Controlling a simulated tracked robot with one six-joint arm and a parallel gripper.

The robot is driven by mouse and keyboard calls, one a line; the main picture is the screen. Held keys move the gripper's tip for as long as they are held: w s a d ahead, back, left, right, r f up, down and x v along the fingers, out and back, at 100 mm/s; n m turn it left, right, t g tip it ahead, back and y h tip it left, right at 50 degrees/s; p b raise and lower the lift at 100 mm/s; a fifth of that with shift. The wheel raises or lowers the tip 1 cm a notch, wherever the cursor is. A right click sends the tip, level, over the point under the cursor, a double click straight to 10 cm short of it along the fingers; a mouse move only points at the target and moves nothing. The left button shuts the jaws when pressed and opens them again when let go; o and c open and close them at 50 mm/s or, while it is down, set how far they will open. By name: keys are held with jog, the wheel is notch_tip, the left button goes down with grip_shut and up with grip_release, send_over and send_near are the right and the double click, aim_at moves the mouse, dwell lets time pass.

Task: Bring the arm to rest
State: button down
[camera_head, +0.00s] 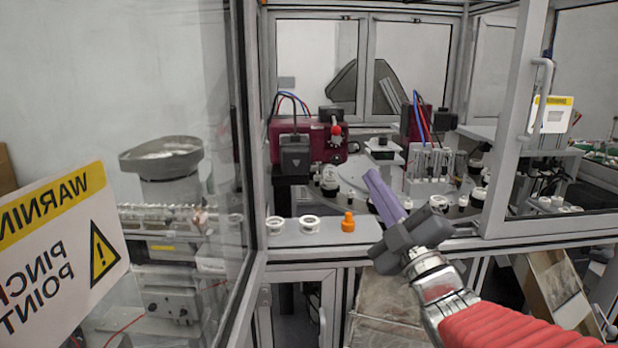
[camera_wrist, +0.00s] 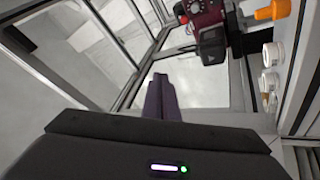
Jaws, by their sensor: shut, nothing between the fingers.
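My gripper (camera_head: 377,187) reaches in from the lower right in the head view, on my red-sleeved arm. Its purple fingers are closed together with nothing between them, and they point up and left toward the opening of the cell. The shut fingers also show in the middle of the wrist view (camera_wrist: 161,98). In the head view the fingers overlap the area right of an orange part (camera_head: 348,222) on the front ledge. I cannot tell how far above the ledge they are.
White ring-shaped parts (camera_head: 309,223) stand on the front ledge (camera_head: 290,240). Maroon machines (camera_head: 310,135) stand behind. An open door with a handle (camera_head: 540,90) is at right; a glass panel with a warning sign (camera_head: 60,240) is at left. Glass and frame bars fill much of the wrist view.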

jog(key=s+d+f+m+g+h, duration=0.25)
jog(key=f+m+g+h, duration=0.2)
jog(key=f, duration=0.25)
jog(key=s+d+f+m+g+h, duration=0.2)
jog(key=d+f+m+g+h, duration=0.15)
jog(key=f+m, duration=0.3)
jog(key=s+a+f+m+g, duration=0.1)
jog(key=s+f+g, duration=0.3)
jog(key=s, duration=0.5)
jog(key=s+a+f+m+g, duration=0.1)
jog(key=s+f+m+g, duration=0.2)
jog(key=s+f, duration=0.5)
jog(key=shift+s+a+m+g, duration=0.2)
jog(key=shift+s+m+g, duration=0.2)
jog(key=shift+s+g, duration=0.55)
jog(key=shift+s+t, duration=0.25)
jog(key=shift+s, duration=0.05)
